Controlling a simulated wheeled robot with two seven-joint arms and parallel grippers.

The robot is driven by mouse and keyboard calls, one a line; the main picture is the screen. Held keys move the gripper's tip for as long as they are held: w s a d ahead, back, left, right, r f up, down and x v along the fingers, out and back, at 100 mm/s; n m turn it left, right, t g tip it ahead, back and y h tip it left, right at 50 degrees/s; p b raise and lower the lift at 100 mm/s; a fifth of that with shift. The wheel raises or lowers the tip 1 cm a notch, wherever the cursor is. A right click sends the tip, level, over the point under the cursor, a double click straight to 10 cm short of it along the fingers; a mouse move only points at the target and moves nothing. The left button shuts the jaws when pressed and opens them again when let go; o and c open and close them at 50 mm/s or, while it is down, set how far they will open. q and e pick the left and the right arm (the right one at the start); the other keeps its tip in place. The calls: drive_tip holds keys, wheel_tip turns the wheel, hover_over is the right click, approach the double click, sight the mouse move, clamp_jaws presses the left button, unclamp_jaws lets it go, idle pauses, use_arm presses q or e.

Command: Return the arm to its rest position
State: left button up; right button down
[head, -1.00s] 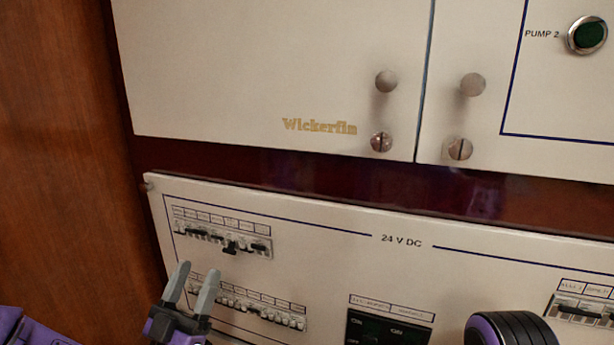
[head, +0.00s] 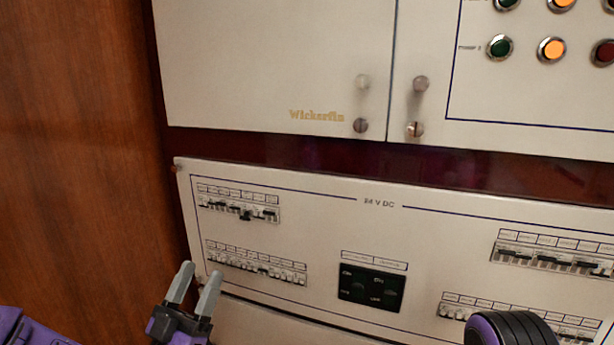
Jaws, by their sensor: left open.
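My left gripper (head: 194,290) shows at the lower left in the head view. Its two grey fingers are apart with nothing between them, in front of the lower left part of the 24 V DC panel (head: 330,205). I cannot tell how far it stands from the panel. A round black and purple part of my arm (head: 510,330) shows at the bottom right. My right gripper is not in view. The upper left breaker row (head: 238,205) has mostly black levers, one sitting lower than its neighbours. The lower left row (head: 256,265) has mostly white levers.
A black switch block (head: 371,287) sits mid panel, with two more breaker rows (head: 552,257) at right. Above are pale cabinet doors (head: 270,60) with protruding knobs (head: 362,82), and a panel of round green, orange and red buttons. A wooden wall (head: 80,170) closes the left side.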

use_arm(q)
drive_tip(key=s+a+f+n+g+y+b, duration=0.15)
drive_tip(key=f+n+g+y, duration=0.35)
drive_tip(key=f, duration=1)
drive_tip(key=s+f+n+g+y+b, duration=0.25)
drive_tip(key=f+g, duration=0.35)
drive_tip(key=f, duration=0.9)
drive_tip(key=s+a+f+n+g+y+b, duration=0.15)
drive_tip(key=s+a+f+g+b, duration=0.35)
drive_tip(key=s+f, duration=0.75)
drive_tip(key=s+a+f+n+g+y+b, duration=0.1)
drive_tip(key=s+a+f+g+y, duration=0.4)
drive_tip(key=s+f, duration=0.75)
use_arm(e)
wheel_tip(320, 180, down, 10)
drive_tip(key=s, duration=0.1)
use_arm(q)
wheel_tip(320, 180, up, 40)
drive_tip(key=p, duration=3.8)
drive_tip(key=shift+d+r+n+h+p, duration=0.25)
drive_tip(key=shift+d+n+h+p, duration=0.05)
drive_tip(key=shift+h+p, duration=0.1)
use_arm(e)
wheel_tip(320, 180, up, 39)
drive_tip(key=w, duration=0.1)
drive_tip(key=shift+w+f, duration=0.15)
use_arm(q)
drive_tip(key=shift+w, duration=0.2)
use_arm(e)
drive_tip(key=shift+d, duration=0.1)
